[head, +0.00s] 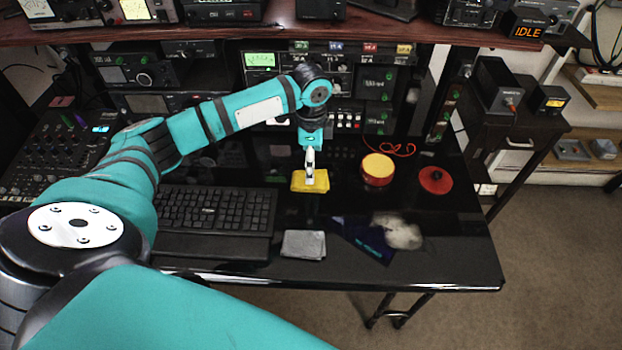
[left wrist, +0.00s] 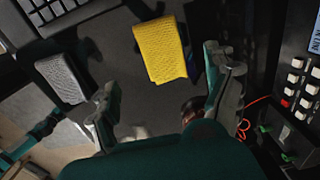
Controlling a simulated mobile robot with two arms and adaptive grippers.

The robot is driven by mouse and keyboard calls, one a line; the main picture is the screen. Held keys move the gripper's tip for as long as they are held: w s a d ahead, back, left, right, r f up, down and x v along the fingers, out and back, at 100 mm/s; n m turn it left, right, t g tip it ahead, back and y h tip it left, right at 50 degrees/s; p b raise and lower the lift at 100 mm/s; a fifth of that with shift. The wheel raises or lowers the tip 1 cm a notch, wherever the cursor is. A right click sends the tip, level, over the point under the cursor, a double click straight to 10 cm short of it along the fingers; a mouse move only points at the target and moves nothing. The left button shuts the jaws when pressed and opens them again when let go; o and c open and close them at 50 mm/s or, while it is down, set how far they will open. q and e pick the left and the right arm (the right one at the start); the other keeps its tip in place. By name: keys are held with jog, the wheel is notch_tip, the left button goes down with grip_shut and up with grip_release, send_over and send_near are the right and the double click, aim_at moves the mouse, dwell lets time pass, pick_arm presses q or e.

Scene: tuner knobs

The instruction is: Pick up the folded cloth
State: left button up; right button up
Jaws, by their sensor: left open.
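A yellow folded cloth (head: 298,186) lies flat on the black desk, right of the keyboard. It also shows in the left wrist view (left wrist: 160,52), beyond the fingers. A grey folded cloth (head: 303,246) lies nearer the desk's front edge; it shows at the left of the left wrist view (left wrist: 64,78). My left gripper (head: 310,178) is over the yellow cloth in the head view, pointing down. In the left wrist view my left gripper (left wrist: 166,97) is open with nothing between its fingers. Whether a finger touches the cloth cannot be told. My right gripper is not in view.
A black keyboard (head: 215,210) lies left of the cloths. A yellow-topped red round container (head: 377,169), a red disc (head: 435,180), a red cord (head: 393,148) and a dark blue cloth-like item with a pale fluffy bundle (head: 400,232) lie to the right. Radio equipment (head: 343,72) stands behind.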

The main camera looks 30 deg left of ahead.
pick_arm(q)
notch_tip(320, 180, down, 2)
jog(key=shift+f, duration=0.1)
jog(key=f, duration=0.4)
jog(key=shift+w+f, duration=0.15)
jog(key=shift+w, duration=0.1)
jog(key=shift+f, duration=0.25)
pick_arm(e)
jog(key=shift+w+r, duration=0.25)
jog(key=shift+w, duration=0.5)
pick_arm(q)
jog(key=shift+c, duration=0.4)
jog(key=c, duration=1.1)
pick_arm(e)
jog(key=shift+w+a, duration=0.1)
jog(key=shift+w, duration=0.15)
pick_arm(q)
jog(key=shift+r, duration=0.1)
